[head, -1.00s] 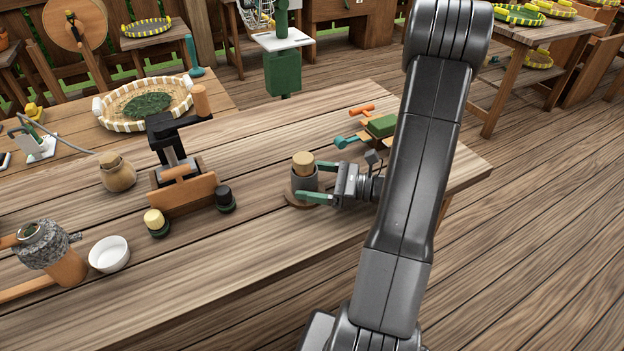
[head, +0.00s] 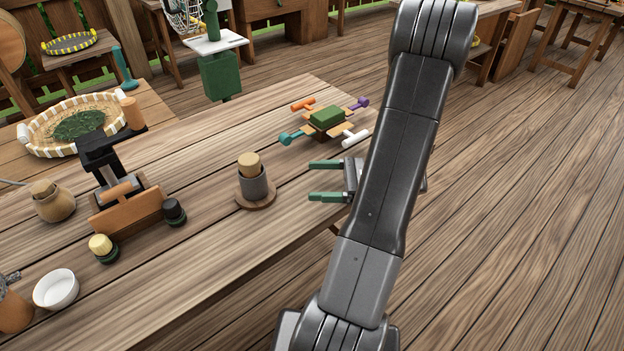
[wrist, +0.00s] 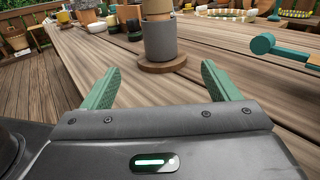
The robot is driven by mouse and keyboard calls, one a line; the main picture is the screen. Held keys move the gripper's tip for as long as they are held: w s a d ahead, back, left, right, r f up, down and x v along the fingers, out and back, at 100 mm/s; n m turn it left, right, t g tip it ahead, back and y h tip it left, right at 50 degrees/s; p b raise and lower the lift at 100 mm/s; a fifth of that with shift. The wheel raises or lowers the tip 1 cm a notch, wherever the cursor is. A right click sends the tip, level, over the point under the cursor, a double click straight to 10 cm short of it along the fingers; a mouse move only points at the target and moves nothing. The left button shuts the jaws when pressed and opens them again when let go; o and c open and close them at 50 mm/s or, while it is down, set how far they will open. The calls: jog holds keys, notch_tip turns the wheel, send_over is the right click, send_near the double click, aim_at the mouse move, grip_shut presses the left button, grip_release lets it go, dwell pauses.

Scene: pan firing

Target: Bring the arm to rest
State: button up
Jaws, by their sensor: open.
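My gripper (head: 327,181) is open and empty, its two green fingers pointing left near the table's right-hand edge. A grey cup with a cork-coloured stopper (head: 252,182) stands upright on a round wooden coaster (head: 256,203), to the left of the fingertips and apart from them. In the wrist view the cup (wrist: 160,42) stands ahead of the gap between the open fingers (wrist: 158,82). My arm crosses the right half of the head view and hides part of the gripper's body.
A wooden rack with a green block (head: 327,117) and coloured-handled tools lies behind the gripper. A black-and-wood press (head: 127,205), a small jar (head: 54,201) and a white bowl (head: 56,289) stand to the left. Wooden floor lies open at right.

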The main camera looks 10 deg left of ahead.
aim_at(260, 179)
jog(key=a, duration=0.4)
jog(key=s+a, duration=0.1)
jog(key=a, duration=0.4)
jog(key=s+a, duration=0.1)
jog(key=a, duration=0.3)
jog(key=shift+s+a, duration=0.25)
jog(key=shift+a, duration=0.15)
jog(key=shift+r+p, duration=0.3)
jog(key=shift+p, duration=0.1)
